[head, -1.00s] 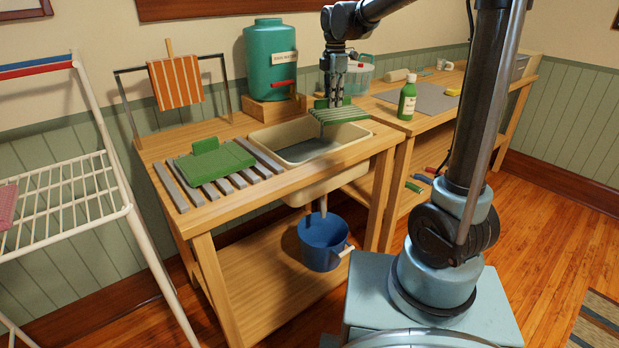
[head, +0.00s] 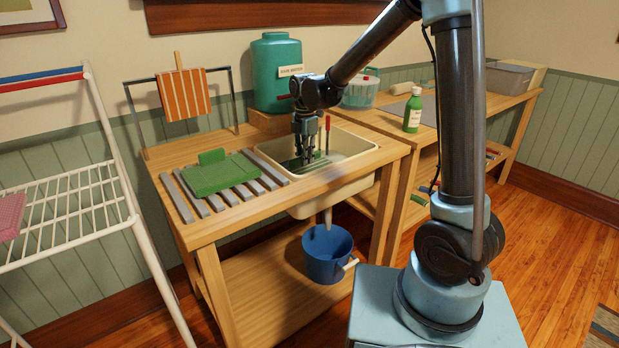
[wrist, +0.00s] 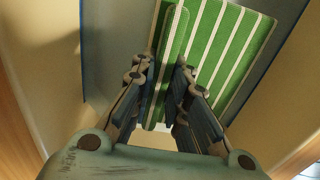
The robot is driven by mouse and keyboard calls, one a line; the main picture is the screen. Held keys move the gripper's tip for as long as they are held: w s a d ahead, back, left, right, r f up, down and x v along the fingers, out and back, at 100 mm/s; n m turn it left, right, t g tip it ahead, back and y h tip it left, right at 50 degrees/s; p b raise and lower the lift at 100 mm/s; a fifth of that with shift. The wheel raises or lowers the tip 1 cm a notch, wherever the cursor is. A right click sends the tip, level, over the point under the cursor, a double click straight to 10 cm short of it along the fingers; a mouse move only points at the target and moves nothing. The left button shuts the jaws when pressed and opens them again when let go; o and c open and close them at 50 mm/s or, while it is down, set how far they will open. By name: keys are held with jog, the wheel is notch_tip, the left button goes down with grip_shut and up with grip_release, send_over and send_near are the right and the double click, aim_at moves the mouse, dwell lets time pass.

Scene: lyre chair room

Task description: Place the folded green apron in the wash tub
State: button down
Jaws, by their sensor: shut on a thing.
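My gripper (head: 305,160) is down inside the cream wash tub (head: 362,152), which is set into the wooden bench. It is shut on the upright fold of a folded green cloth with white stripes (wrist: 238,50). In the head view this cloth is mostly hidden behind the fingers and the tub rim. I cannot tell whether it touches the tub floor. A second folded cloth, plain green (head: 218,177) with an upright tab, lies on the grey slats left of the tub. I cannot tell from looks alone which is the apron.
A teal water jug (head: 276,75) stands behind the tub. A thin red upright handle (head: 327,130) shows by the tub. An orange striped cloth (head: 182,95) hangs at the back left. A green bottle (head: 413,110) stands to the right. A blue bucket (head: 327,254) is below.

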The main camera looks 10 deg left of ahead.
aim_at(305, 170)
jog(key=shift+f, duration=3.15)
jog(key=c, duration=1.6)
grip_release()
jog(key=shift+o, duration=0.2)
jog(key=shift+r, duration=0.1)
